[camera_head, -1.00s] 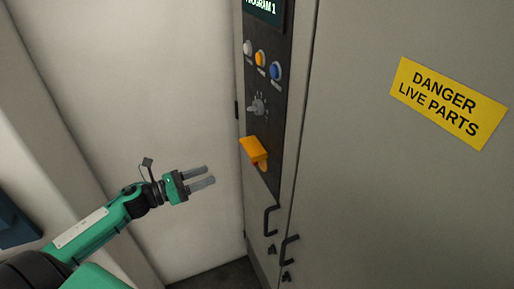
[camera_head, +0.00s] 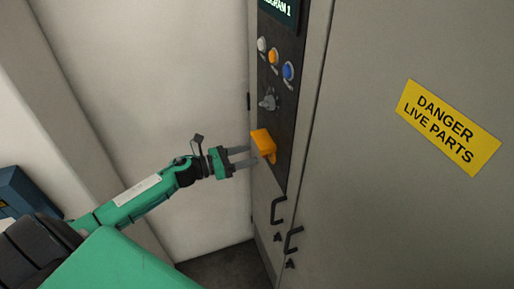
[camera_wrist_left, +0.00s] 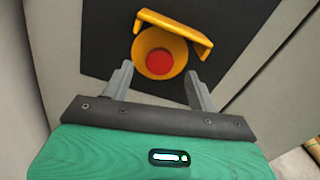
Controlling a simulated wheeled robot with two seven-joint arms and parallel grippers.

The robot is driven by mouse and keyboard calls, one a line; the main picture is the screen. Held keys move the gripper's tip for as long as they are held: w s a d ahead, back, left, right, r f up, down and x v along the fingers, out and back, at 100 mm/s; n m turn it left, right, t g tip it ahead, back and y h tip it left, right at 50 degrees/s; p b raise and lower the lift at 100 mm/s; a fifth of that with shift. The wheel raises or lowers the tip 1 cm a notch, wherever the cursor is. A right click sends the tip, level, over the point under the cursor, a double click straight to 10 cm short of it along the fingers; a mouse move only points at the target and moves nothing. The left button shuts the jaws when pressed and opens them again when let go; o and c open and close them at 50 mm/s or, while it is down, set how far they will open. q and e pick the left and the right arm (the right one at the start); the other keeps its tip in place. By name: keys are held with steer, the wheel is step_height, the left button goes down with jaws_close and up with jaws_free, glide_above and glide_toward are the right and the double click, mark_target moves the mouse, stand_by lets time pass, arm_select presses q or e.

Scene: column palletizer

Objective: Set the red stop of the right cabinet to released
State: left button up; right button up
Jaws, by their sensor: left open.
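The red stop (camera_wrist_left: 159,62) shows in the left wrist view as a round red button inside a yellow-orange collar (camera_wrist_left: 147,42). A raised orange cover (camera_wrist_left: 175,24) stands over it. In the head view the orange cover (camera_head: 263,142) sits low on the cabinet's dark panel and hides the red button. My left gripper (camera_head: 249,158) is open and empty, its fingertips close to the cover's left side. In the left wrist view the left gripper (camera_wrist_left: 160,85) has its fingers apart, on either side below the collar. Whether they touch anything I cannot tell. My right gripper is not seen.
The panel holds a grey rotary switch (camera_head: 269,99), white, orange and blue buttons (camera_head: 288,71) and a screen (camera_head: 281,12) above the stop. Black door handles (camera_head: 278,210) stick out below. A yellow danger sign (camera_head: 448,127) is on the cabinet door. A pale wall stands left.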

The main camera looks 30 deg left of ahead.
arm_select(q)
steer(key=shift+p+x, duration=0.7)
steer(key=shift+x, duration=1.3)
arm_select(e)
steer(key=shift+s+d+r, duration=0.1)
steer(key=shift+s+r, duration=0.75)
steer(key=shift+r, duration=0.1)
